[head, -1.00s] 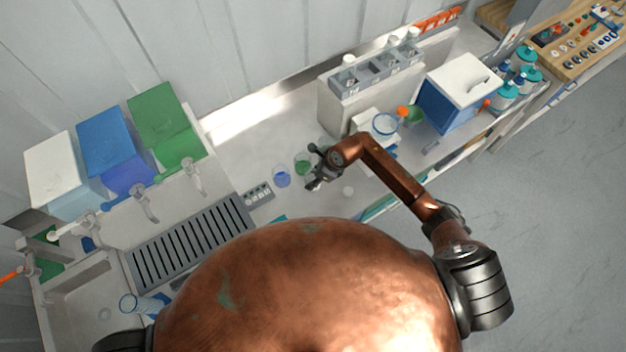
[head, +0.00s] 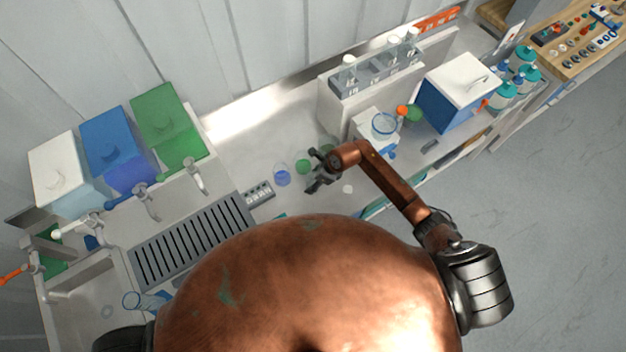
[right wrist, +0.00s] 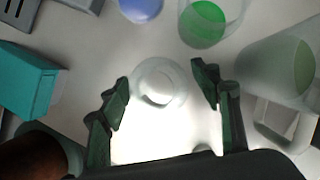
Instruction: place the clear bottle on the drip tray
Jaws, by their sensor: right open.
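The clear bottle (right wrist: 158,86) shows in the right wrist view as a pale, see-through round shape standing on the white counter. My right gripper (right wrist: 160,88) is open, with one dark finger on each side of it. I see a gap on both sides, and nothing is gripped. In the head view my right gripper (head: 319,171) is low over the counter, and I cannot make out the bottle there. The drip tray (head: 190,240) is a grey slatted tray left of the gripper. Its corner shows in the right wrist view (right wrist: 18,12). My left gripper is not in view.
A vessel with blue liquid (head: 282,177) and one with green liquid (head: 303,166) stand close to the gripper. A larger pale-green vessel (right wrist: 272,68) is right of the fingers. A teal box (right wrist: 22,82) is at the left. A grey block (head: 258,193) sits beside the tray.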

